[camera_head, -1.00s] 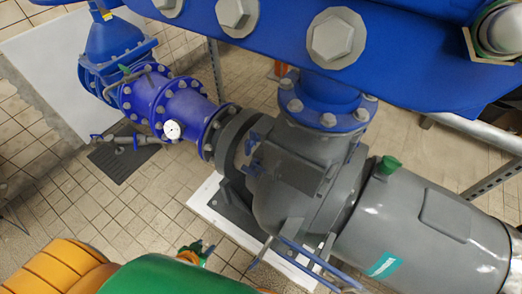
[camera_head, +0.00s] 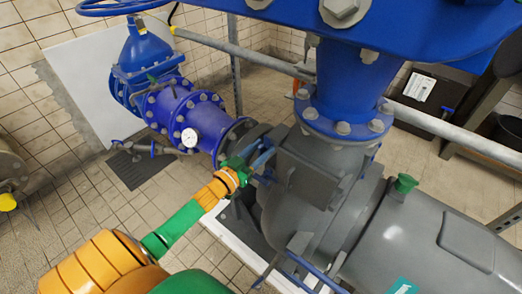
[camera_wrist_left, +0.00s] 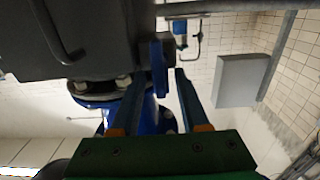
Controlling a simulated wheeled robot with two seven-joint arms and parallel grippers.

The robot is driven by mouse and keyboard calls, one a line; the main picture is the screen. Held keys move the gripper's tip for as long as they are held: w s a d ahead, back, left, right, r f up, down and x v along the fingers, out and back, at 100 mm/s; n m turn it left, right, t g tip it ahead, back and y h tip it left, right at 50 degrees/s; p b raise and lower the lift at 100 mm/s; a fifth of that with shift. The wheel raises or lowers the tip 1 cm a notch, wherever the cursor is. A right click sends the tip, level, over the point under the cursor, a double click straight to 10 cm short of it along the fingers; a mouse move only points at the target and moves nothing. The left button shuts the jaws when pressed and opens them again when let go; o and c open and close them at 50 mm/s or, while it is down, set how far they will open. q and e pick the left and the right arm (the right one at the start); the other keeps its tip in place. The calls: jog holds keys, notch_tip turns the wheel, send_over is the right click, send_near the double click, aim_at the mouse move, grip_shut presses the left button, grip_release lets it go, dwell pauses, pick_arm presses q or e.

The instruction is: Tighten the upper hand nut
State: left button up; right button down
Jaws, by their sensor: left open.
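The upper hand nut (camera_head: 263,159) is a small blue winged piece on the left side of the grey pump housing (camera_head: 316,171). My left gripper (camera_head: 253,157), with green and orange parts, reaches in from the lower left beside it and partly covers it in the head view. In the left wrist view, my left gripper (camera_wrist_left: 160,76) is open, and the blue hand nut (camera_wrist_left: 158,66) stands upright between its fingertips, close to the left finger. Whether a finger touches it, I cannot tell. My right gripper is out of view.
Blue bars (camera_head: 302,284) stick out low on the pump housing. A blue pipe with a white gauge (camera_head: 190,137) runs to the left of it. A thick blue pipe (camera_head: 345,85) stands above the pump.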

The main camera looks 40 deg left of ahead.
pick_arm(q)
grip_shut()
jog(key=m, duration=0.2)
jog(key=shift+d+m, duration=0.2)
jog(key=shift+m, duration=0.2)
jog(key=m, duration=0.6)
jog(key=d+f+m, duration=0.1)
jog(key=m, duration=0.4)
jog(key=m+b, duration=0.1)
jog(key=m, duration=0.1)
jog(key=m+b, duration=0.1)
jog(key=m, duration=0.1)
jog(key=shift+d+f, duration=0.1)
jog(key=shift+f, duration=0.25)
jog(key=shift+m, duration=0.3)
